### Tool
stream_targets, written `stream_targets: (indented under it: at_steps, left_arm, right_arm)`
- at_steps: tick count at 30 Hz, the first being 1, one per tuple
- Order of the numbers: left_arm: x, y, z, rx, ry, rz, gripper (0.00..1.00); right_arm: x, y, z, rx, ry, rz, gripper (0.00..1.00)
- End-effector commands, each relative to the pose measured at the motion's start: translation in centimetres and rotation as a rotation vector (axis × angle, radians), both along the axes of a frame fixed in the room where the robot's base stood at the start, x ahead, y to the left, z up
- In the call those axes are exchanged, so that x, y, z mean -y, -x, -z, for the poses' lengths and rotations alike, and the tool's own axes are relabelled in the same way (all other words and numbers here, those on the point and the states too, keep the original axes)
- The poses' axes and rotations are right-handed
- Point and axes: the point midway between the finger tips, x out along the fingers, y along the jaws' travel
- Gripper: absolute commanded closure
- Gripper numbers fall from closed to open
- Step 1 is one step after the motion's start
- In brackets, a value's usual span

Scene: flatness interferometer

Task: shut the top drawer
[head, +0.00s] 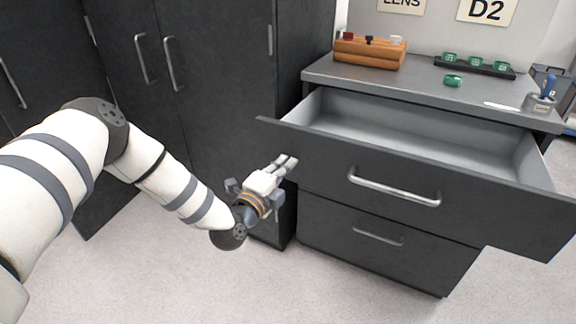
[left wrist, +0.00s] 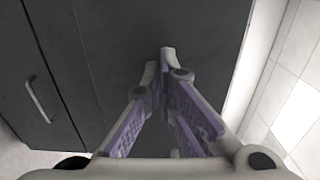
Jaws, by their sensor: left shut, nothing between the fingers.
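The top drawer (head: 420,205) of the dark grey cabinet is pulled out, and its empty light-grey inside shows in the head view. Its silver bar handle (head: 394,190) is on the front panel. My left gripper (head: 288,162) is shut and empty, just left of the drawer front's left part. I cannot tell whether it touches the panel. In the left wrist view the closed fingertips (left wrist: 166,55) show against a dark surface. My right gripper is not in view.
The lower drawer (head: 385,240) is shut. On the cabinet top (head: 425,82) are a wooden block (head: 369,51), a black rack (head: 474,66) with green pieces, a loose green ring (head: 453,80) and a grey cup (head: 540,102). Tall dark cupboards (head: 215,90) stand to the left.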

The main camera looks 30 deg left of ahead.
Motion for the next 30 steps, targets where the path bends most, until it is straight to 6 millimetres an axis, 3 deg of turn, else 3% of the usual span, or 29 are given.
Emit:
stream_targets:
  at_steps: [17,23,30]
  left_arm:
    - [0.2,-1.4,-0.2,0.003,-0.003,0.004,1.00]
    - [0.4,-4.9,-0.1,0.005,-0.009,0.008,1.00]
    - [0.3,-11.9,1.3,-0.005,-0.004,0.005,1.00]
  right_arm:
    - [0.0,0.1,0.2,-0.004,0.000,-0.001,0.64]
    - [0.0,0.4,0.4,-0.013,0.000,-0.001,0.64]
    - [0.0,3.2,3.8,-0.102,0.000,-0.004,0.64]
